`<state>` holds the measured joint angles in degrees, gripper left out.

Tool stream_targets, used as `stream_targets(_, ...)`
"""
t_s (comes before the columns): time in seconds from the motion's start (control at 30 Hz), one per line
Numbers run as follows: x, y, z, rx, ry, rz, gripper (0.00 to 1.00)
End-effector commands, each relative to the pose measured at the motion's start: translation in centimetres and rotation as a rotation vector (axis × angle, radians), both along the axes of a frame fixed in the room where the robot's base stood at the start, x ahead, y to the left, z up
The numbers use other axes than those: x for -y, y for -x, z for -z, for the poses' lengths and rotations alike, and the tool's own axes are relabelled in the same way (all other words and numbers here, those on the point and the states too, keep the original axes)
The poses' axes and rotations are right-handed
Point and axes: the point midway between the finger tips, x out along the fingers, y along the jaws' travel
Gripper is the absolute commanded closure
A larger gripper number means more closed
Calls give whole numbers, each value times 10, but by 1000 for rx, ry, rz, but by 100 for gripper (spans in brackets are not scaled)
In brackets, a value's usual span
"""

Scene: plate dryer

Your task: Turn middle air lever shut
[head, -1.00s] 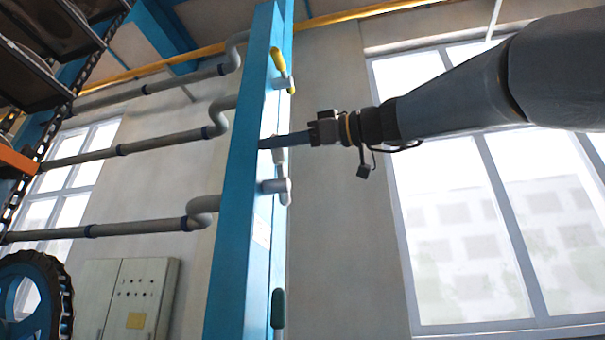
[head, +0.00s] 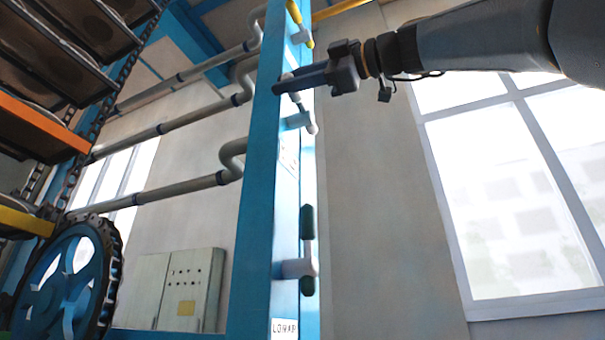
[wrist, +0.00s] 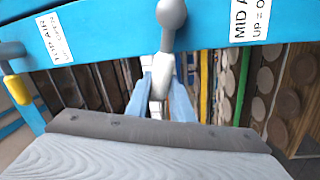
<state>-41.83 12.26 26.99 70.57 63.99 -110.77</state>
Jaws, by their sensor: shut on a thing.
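The middle air lever has a pale grey-white handle on a blue post (head: 258,200). Its hub and lower end (head: 304,121) show in the head view just below my gripper (head: 282,87), which covers part of the upper handle. In the wrist view, the white handle (wrist: 160,76) hangs from a grey ball end (wrist: 172,14) and sits between the two blue fingers of my gripper (wrist: 163,92). The fingers are shut on it. A label reading "MID A…" and "UP = O…" (wrist: 243,22) is beside the lever, partly cut off.
A yellow lever (head: 295,12) is above on the same post and also shows at left in the wrist view (wrist: 16,88). A green lever (head: 307,222) is below. Grey pipes (head: 175,124) run left from the post. A blue wheel (head: 70,285) stands lower left.

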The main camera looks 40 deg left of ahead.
Motion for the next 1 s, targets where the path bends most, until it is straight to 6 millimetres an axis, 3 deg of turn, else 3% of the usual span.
stream_targets(0.03, -1, 0, 9, 40, -10, -3, 100)
stream_targets(0.4, 0, 2, 23, 228, -54, 1, 100)
stream_targets(1.0, 1, 2, 27, 293, -68, 2, 100)
